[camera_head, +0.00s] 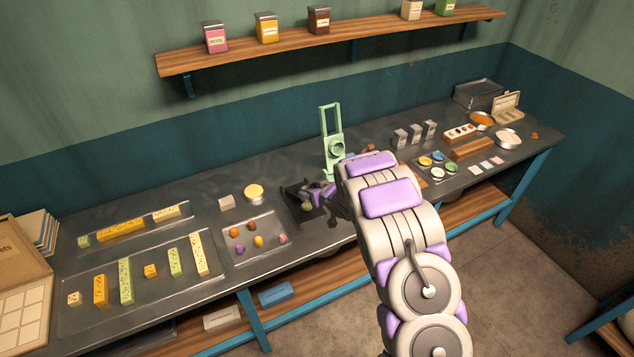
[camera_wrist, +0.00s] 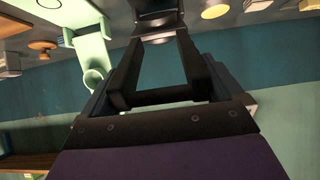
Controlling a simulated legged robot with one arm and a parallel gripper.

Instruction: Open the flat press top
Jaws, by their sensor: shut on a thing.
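The flat press (camera_head: 296,190) is a low dark device near the middle of the table, largely hidden by my gripper. A small greenish round thing (camera_head: 307,207) shows at its front. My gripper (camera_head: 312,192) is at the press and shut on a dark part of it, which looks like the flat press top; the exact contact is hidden. In the wrist view my black gripper fingers (camera_wrist: 158,22) close on this dark part at the top edge. I cannot tell how far the top is raised.
A light green upright frame (camera_head: 333,150) stands just behind the press, and also shows in the wrist view (camera_wrist: 90,35). A tray of coloured lumps (camera_head: 255,260) lies to the left. Grey blocks (camera_head: 415,134) and small dishes (camera_head: 438,165) stand to the right.

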